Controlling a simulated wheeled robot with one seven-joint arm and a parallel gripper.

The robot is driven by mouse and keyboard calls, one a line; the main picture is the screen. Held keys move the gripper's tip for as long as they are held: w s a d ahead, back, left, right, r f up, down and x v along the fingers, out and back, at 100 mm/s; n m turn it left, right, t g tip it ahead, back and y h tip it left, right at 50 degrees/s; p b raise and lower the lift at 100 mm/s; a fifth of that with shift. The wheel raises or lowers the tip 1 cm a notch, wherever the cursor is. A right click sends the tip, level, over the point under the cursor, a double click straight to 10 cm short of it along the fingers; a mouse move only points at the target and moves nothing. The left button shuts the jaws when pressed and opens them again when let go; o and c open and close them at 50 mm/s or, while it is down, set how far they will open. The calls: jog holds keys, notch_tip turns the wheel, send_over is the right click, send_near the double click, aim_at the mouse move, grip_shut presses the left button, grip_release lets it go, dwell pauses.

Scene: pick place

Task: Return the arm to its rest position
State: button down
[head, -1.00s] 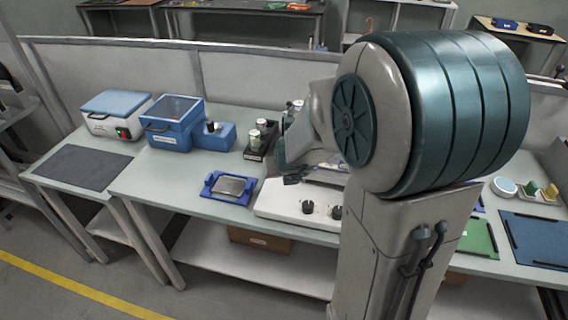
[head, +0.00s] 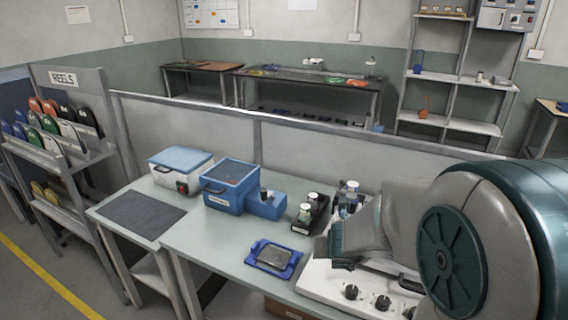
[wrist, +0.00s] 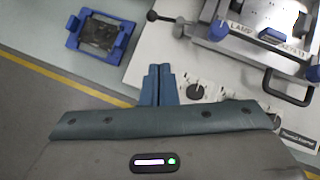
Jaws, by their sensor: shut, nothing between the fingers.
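My gripper (wrist: 157,85) shows in the wrist view with its two blue-grey fingers together and nothing between them. It is above the front edge of a white machine with black knobs (wrist: 165,50). In the head view my arm reaches in from the right and my gripper (head: 338,250) hangs over the left end of that machine. The fingertips are hard to make out there.
A blue fixture with a grey plate (head: 273,259) lies on the bench left of my gripper. Behind it stand a blue box (head: 230,187), a rack of small jars (head: 310,212) and a white case with a blue lid (head: 181,171). A dark mat (head: 141,215) lies at left.

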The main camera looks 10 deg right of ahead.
jog(key=s+a+r+n+y, duration=0.2)
jog(key=s+a+r+n, duration=0.15)
jog(key=n, duration=0.65)
jog(key=s+a+r+n+y, duration=0.25)
jog(key=a+n, duration=0.25)
jog(key=n, duration=0.4)
jog(key=s+d+n+g+h, duration=0.3)
jog(key=s+n, duration=0.9)
jog(key=n, duration=0.5)
jog(key=shift+s+d+r+n+g, duration=0.2)
jog(key=shift+d+r+n+g, duration=0.25)
jog(key=shift+g, duration=0.35)
jog(key=c, duration=1.8)
grip_release()
jog(key=shift+s+d+n, duration=0.2)
jog(key=shift+d+n, duration=0.05)
jog(key=shift+d, duration=0.05)
jog(key=o, duration=0.5)
jog(key=shift+s+d, duration=0.1)
jog(key=shift+c, duration=0.2)
